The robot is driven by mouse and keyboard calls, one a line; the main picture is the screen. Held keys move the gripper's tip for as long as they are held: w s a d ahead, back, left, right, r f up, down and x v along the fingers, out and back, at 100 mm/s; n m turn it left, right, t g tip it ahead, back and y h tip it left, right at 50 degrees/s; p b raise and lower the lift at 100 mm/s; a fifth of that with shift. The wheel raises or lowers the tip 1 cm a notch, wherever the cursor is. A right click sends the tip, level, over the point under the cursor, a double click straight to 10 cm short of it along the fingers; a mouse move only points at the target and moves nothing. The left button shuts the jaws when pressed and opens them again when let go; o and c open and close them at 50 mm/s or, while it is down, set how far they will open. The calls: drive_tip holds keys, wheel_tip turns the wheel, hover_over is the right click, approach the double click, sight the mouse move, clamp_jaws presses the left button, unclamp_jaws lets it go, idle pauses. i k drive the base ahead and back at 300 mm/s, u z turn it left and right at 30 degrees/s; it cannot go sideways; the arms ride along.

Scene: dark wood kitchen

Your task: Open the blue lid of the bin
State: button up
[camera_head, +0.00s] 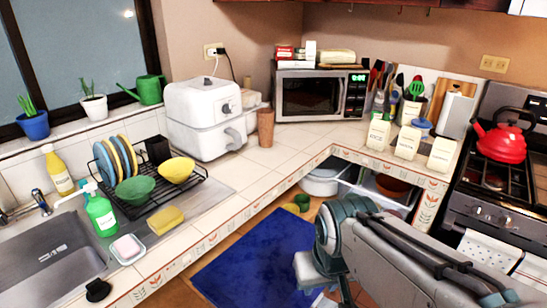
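I do not see a bin with a blue lid that I can clearly identify. A small pale container with a blue top (421,125) stands on the counter at the right, behind the white canisters; I cannot tell that it is a bin. My arm enters from the lower right and reaches over the floor beside the blue mat (262,262). The fingertips of my gripper do not show, so its opening is hidden.
The L-shaped counter holds a sink (50,255), dish rack (150,185), white air fryer (207,120) and microwave (318,95). A red kettle (503,140) stands on the stove at right. Open shelves below the corner hold bowls. The mat area is mostly clear.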

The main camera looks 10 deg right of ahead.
sight(256, 271)
drive_tip(key=z, duration=1.05)
drive_tip(key=i, duration=0.4)
drive_tip(key=u, duration=0.6)
